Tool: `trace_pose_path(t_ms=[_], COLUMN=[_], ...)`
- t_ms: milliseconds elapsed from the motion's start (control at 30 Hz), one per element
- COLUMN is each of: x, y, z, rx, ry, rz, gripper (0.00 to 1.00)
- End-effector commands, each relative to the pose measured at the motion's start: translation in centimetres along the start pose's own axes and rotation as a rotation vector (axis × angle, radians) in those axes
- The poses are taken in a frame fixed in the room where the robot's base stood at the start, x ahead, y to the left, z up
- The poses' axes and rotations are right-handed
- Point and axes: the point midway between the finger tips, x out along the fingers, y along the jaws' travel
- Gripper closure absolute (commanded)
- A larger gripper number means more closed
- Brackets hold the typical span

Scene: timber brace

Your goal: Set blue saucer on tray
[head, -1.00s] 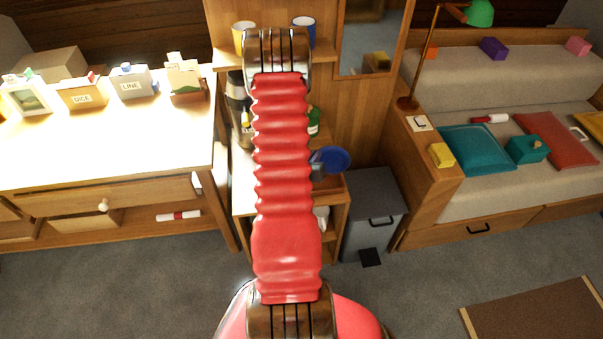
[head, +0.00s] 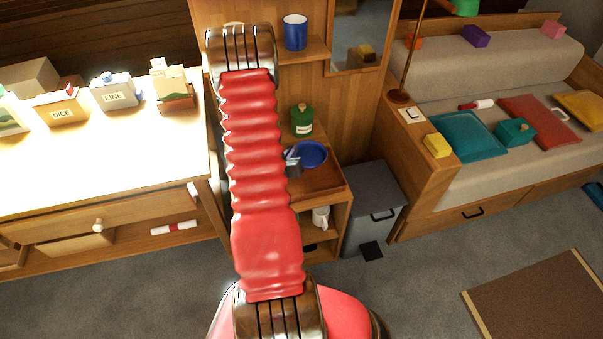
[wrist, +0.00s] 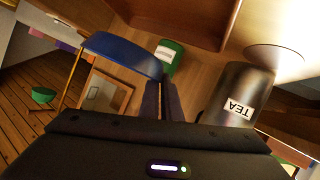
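The blue saucer (head: 314,152) is above the counter of the wooden cabinet in the head view. In the wrist view the saucer (wrist: 122,50) is seen nearly edge-on, tilted in the picture. My gripper (head: 292,163) is at its left edge; in the wrist view the dark fingers (wrist: 162,100) meet its rim and appear shut on it. A reddish-brown tray (head: 326,183) lies on the counter below and in front of the saucer. My red arm hides the tray's left part. The saucer appears held above the surface, clear of the tray.
A green jar (head: 302,122) stands behind the saucer. A dark TEA canister (wrist: 238,95) is close to the fingers in the wrist view. A blue mug (head: 295,33) sits on the shelf above, a white mug (head: 320,217) below. A grey bin (head: 368,200) stands to the right.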

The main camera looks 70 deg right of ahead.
Motion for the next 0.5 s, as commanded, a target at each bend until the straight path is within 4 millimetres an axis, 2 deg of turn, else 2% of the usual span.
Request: trace_pose_path(t_ms=[300, 500], x=[1.3, 1.9], y=[-0.9, -1.4], z=[3.3, 4.7], rx=[0.000, 0.000], ry=[-0.003, -0.001], rz=[0.001, 0.002], gripper=[1.00, 1.00])
